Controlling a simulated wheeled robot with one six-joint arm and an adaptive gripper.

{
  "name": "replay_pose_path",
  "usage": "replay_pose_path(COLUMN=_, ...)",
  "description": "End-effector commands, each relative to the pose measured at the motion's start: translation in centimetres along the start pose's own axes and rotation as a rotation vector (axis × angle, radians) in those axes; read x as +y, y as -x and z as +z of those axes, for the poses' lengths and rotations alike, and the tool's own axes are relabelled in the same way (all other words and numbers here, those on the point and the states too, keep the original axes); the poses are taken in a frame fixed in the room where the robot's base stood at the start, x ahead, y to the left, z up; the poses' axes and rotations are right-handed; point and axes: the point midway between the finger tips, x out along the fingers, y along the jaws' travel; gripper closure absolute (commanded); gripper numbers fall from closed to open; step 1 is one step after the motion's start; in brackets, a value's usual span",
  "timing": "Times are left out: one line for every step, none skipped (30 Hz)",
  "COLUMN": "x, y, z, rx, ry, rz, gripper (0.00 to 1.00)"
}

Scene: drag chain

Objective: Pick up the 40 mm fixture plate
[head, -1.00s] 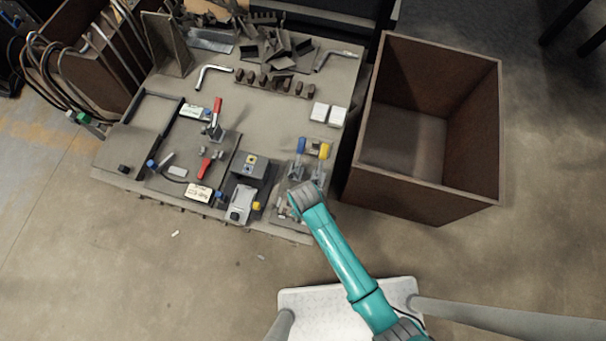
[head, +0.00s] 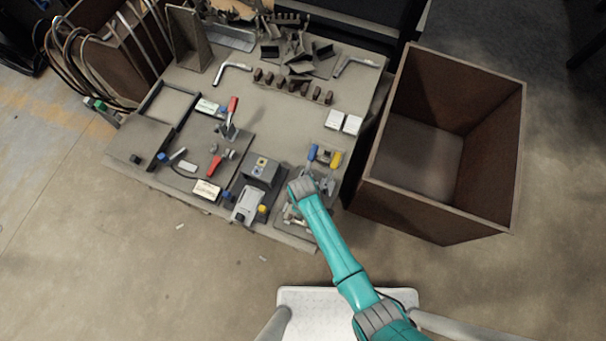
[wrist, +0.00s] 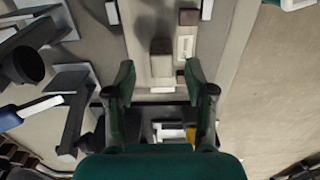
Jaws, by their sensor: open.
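My gripper (wrist: 160,78) is open in the wrist view, with its two dark green fingers apart. It points down over a pale strip-like fixture (wrist: 146,18) carrying small blocks. A grey-brown block (wrist: 161,47) and a light plate (wrist: 161,66) lie between and just beyond the fingertips, and nothing is visibly gripped. No size marking is readable, so I cannot tell which piece is the 40 mm fixture plate. In the head view my arm's wrist hides the gripper and part of the fixture (head: 291,233) at the table's front right.
Clamps with a blue handle (head: 312,152) and a yellow handle (head: 336,159) stand close beside my wrist. A grey block device (head: 262,170) is to the left. Two white blocks (head: 334,119) lie behind. A deep brown bin (head: 443,225) stands right of the table (head: 236,76).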

Motion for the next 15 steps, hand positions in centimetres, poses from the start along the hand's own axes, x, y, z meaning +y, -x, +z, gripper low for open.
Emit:
replay_pose_path(x=-0.1, y=-0.8, z=0.2, rx=-0.002, ry=0.000, rz=-0.002, gripper=0.46)
replay_pose_path(x=-0.2, y=-1.3, z=0.3, rx=-0.002, ry=-0.001, rz=-0.002, gripper=0.46)
replay_pose_path(x=-0.1, y=-1.8, z=0.3, rx=-0.001, ry=0.000, rz=-0.001, gripper=0.46)
replay_pose_path(x=-0.1, y=-2.1, z=0.2, rx=-0.001, ry=0.000, rz=-0.001, gripper=0.46)
replay_pose_path(x=-0.1, y=-2.4, z=0.2, rx=0.000, ry=0.000, rz=0.000, gripper=0.46)
replay_pose_path(x=-0.1, y=-2.7, z=0.2, rx=0.000, ry=0.000, rz=0.000, gripper=0.46)
replay_pose_path(x=-0.1, y=-3.0, z=0.2, rx=-0.001, ry=0.000, rz=-0.001, gripper=0.46)
replay_pose_path(x=-0.1, y=-3.1, z=0.2, rx=0.000, ry=0.000, rz=0.000, gripper=0.46)
replay_pose_path(x=-0.1, y=-3.3, z=0.2, rx=0.000, ry=0.000, rz=0.000, gripper=0.46)
replay_pose_path(x=-0.1, y=-3.3, z=0.2, rx=0.001, ry=0.000, rz=0.001, gripper=0.46)
replay_pose_path(x=-0.1, y=-3.4, z=0.2, rx=0.001, ry=0.000, rz=0.001, gripper=0.46)
replay_pose_path(x=-0.1, y=-3.4, z=0.2, rx=0.001, ry=0.000, rz=0.001, gripper=0.46)
replay_pose_path(x=-0.1, y=-3.4, z=0.2, rx=0.001, ry=0.000, rz=0.001, gripper=0.46)
replay_pose_path(x=-0.1, y=-3.4, z=0.2, rx=0.001, ry=0.000, rz=0.001, gripper=0.46)
replay_pose_path(x=-0.1, y=-3.4, z=0.2, rx=0.001, ry=0.000, rz=0.001, gripper=0.46)
